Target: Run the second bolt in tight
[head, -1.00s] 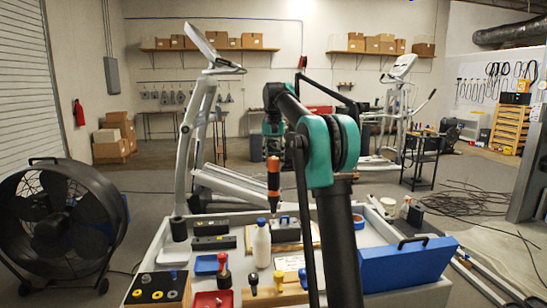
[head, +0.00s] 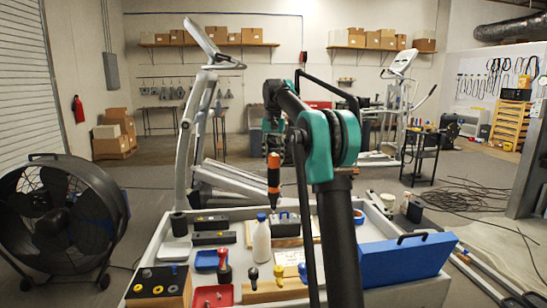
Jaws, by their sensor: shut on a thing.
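My gripper (head: 273,148) is shut on an orange and black driver (head: 273,178) and holds it upright, shaft down, over the bench. The driver's lower end is close to a grey metal block with a handle (head: 288,226) on a wooden board (head: 311,236). I cannot tell whether the tip touches anything there. The second bolt cannot be made out in this view. Small pieces lie in a red tray (head: 225,298) at the front; they are too small to identify. My arm hides part of the bench to the right of the driver.
A white bottle (head: 261,243) stands just left of the block. A blue tray (head: 207,260), dark blocks (head: 211,238) and a red-handled tool (head: 224,268) are further left. A blue case (head: 405,262) stands at the right. A large fan (head: 62,220) is left of the bench.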

